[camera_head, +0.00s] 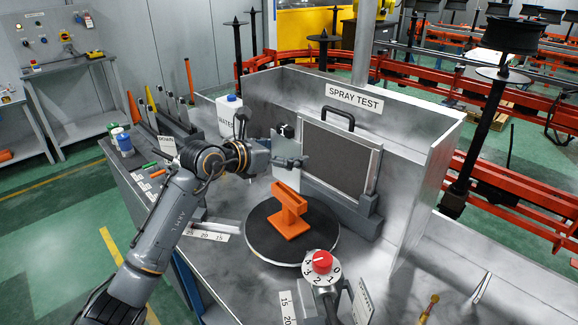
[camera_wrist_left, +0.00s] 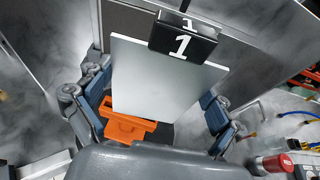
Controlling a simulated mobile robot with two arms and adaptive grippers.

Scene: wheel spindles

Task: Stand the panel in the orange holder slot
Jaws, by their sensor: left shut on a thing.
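The panel (camera_head: 288,178) is a thin, pale grey plate with a black block marked "1" at its top. It also shows in the left wrist view (camera_wrist_left: 160,85), between my blue-grey fingers. My left gripper (camera_head: 292,162) is shut on the panel, behind and above the orange holder. The orange holder (camera_head: 289,212) stands on a dark round turntable (camera_head: 259,236). In the wrist view the holder (camera_wrist_left: 126,128) shows below the panel's lower edge, partly covered by it. I cannot tell whether the panel touches the slot. My right gripper is not in view.
A metal "SPRAY TEST" booth (camera_head: 420,150) walls the back and right. A dark framed filter with a handle (camera_head: 340,155) stands behind the turntable. A red knob (camera_head: 322,261) on a numbered dial is in front. A white bottle (camera_head: 229,115) stands behind my arm.

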